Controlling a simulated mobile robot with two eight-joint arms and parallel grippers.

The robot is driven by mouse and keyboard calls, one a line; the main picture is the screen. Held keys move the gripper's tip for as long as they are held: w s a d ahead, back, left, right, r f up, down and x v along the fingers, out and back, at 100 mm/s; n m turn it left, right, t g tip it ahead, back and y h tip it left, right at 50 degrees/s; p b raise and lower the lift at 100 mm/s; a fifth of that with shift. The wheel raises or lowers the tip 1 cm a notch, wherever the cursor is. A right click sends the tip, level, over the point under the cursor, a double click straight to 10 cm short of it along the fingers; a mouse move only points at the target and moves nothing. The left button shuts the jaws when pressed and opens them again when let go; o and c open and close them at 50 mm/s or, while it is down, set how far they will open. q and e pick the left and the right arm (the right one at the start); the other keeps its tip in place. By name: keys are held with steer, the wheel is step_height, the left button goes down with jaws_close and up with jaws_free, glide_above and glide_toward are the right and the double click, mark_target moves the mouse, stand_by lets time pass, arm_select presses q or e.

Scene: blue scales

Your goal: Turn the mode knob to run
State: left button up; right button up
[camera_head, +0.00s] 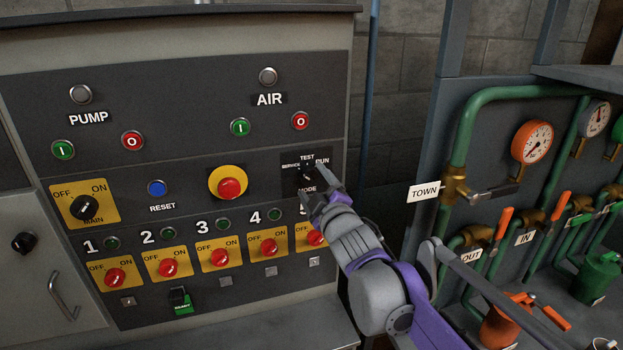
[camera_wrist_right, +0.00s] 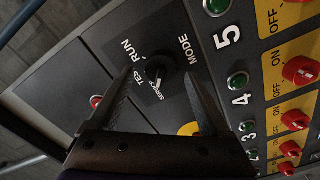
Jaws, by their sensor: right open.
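The black mode knob (camera_wrist_right: 160,71) sits on the dark panel, with the labels SERVICE, TEST and RUN around it and MODE on its lower side. In the head view the knob (camera_head: 305,174) shows small, near the panel's right edge. Its pale mark appears to face the SERVICE label. My right gripper (camera_wrist_right: 158,75) is open, with one fingertip on each side of the knob. In the head view the right gripper (camera_head: 319,182) reaches the panel from the lower right. I cannot tell whether the fingers touch the knob. My left gripper is not in view.
A red emergency button (camera_head: 229,187) on a yellow plate is left of the knob. Red switches (camera_head: 269,247) and green lamps (camera_head: 275,214) run below, partly behind my right arm. A pipe rack with the TOWN sign (camera_head: 424,192) stands on the right.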

steer(key=shift+x, duration=0.9)
steer(key=shift+c, duration=0.2)
jaws_close()
